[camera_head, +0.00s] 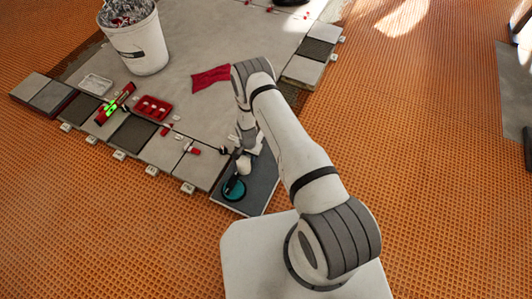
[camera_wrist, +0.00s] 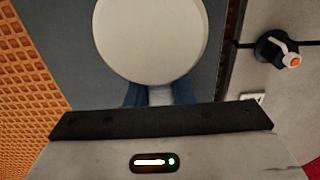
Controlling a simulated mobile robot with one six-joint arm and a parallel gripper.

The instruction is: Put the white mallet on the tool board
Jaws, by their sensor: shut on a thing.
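The white mallet shows in the wrist view as a large pale round head (camera_wrist: 150,40), with a short piece of its handle below. My gripper (camera_wrist: 158,97) is shut on that handle; the dark gripper bar hides the rest. In the head view the white mallet (camera_head: 244,166) is small and partly hidden by my gripper (camera_head: 238,155). It is over the dark grey tool board (camera_head: 262,183), which also shows behind the head in the wrist view (camera_wrist: 90,85). I cannot tell whether the mallet touches the board.
A teal round tool (camera_head: 233,188) sits on the board's near left part. Left are tiles with red wedges and white clips, a red tray (camera_head: 152,108), a green-lit level (camera_head: 112,106) and a white bucket (camera_head: 140,45). A red cloth (camera_head: 210,77) lies on the grey floor behind.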

